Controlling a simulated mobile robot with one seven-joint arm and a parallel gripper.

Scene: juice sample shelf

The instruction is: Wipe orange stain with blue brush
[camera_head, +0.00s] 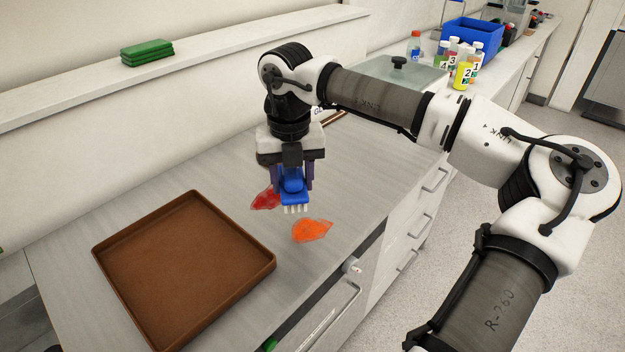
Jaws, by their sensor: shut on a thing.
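An orange stain (312,231) lies on the grey counter near its front edge. A blue brush (292,190) with white bristles is held in my gripper (291,178), bristles pointing down. My gripper is shut on the brush. The brush is just behind and to the left of the orange stain in the picture. Whether the bristles touch the counter I cannot tell. A red stain (266,199) lies to the left of the brush, partly hidden by it.
A brown tray (262,262) sits at the left on the counter (170,171). Green pads (146,50) lie on the ledge behind. Several numbered bottles (464,75) and a blue bin (470,37) stand at the back right. The counter's front edge is close to the orange stain.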

